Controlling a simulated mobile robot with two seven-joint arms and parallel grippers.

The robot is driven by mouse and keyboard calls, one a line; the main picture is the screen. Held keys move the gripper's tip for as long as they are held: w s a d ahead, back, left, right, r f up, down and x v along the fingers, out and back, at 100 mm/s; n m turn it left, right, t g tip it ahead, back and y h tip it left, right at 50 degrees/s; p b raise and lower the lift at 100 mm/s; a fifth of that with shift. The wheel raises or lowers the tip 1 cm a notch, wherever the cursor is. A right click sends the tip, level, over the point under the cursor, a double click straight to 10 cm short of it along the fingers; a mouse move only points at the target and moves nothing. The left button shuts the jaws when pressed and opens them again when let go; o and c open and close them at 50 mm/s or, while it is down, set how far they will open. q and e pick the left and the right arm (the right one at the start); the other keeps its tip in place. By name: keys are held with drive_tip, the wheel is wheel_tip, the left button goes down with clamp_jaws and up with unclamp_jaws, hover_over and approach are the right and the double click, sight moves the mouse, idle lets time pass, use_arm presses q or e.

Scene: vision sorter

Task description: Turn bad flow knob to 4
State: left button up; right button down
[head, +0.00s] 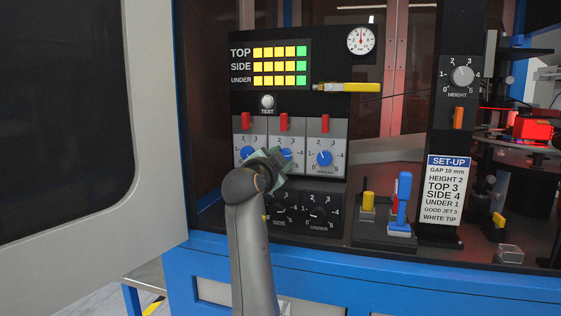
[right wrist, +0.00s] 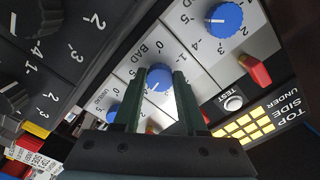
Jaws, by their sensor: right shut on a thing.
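The bad flow knob is a blue dial, the middle one of three on the light grey panel (head: 337,128). In the head view the knob (head: 287,154) is mostly hidden by my right gripper (head: 275,158). In the right wrist view the knob (right wrist: 160,76) sits between the fingers of my right gripper (right wrist: 160,82), beside the word BAD. The fingers are shut on it. A small white mark shows on the knob, but I cannot tell which number it points at. My left gripper is not in view.
Blue knobs flank it on the left (head: 247,153) and right (head: 324,158). Red switches (head: 285,122) stand just above. Black SIDE and UNDER dials (head: 318,212) lie below. A set-up card (head: 446,190) and blue lever (head: 403,197) are to the right. An open grey door (head: 150,120) fills the left.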

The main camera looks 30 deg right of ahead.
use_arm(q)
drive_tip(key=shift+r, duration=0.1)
use_arm(e)
drive_tip(key=shift+c, duration=2.3)
unclamp_jaws()
drive_tip(key=shift+s+a, duration=0.3)
drive_tip(key=shift+a, duration=0.05)
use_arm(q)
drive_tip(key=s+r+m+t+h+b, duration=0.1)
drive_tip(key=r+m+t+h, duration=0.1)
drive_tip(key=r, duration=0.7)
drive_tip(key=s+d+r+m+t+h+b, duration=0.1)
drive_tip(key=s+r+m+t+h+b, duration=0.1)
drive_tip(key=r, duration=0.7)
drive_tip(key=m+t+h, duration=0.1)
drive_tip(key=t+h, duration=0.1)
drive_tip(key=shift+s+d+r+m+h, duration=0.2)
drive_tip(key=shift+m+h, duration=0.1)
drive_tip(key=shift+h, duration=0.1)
use_arm(e)
drive_tip(key=v, duration=1.1)
drive_tip(key=shift+s+a, duration=0.2)
drive_tip(key=shift+a, duration=0.05)
